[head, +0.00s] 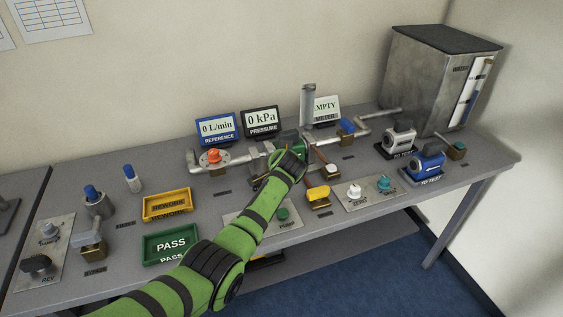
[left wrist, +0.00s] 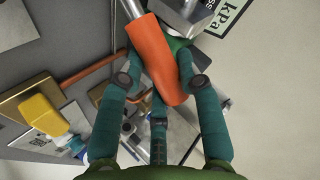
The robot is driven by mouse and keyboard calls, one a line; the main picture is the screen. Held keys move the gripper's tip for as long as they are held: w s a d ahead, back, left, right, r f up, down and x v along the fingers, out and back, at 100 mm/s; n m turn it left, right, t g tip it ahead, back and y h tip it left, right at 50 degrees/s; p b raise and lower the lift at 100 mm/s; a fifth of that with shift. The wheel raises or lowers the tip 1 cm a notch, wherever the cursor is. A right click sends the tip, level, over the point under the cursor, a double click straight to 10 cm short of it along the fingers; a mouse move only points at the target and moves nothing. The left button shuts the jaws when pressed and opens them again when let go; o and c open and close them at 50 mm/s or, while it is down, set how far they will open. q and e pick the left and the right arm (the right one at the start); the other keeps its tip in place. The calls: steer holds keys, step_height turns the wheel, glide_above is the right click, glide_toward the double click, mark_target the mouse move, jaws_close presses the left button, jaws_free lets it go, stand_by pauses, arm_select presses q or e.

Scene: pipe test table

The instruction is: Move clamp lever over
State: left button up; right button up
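The clamp lever has an orange cylindrical grip (left wrist: 160,65), seen in the left wrist view on a metal rod. My left gripper (left wrist: 166,72) has its teal fingers on both sides of this grip. A narrow gap shows between the grip and the finger on its left, so the fingers look open around it. In the head view my left gripper (head: 291,152) is at the pipe fixture in the middle of the table, and it hides the lever there. My right gripper is in neither view.
The blue reference display (head: 217,129) and black pressure display (head: 262,121) stand behind the fixture. A copper tube (left wrist: 92,71) runs close to the fingers. A yellow knob (head: 318,193) and a green PASS tray (head: 170,244) stand towards the front.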

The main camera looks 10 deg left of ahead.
arm_select(q)
steer(key=o, duration=0.4)
steer(key=shift+w, duration=0.1)
steer(key=v, duration=1.2)
steer(key=shift+f, duration=0.1)
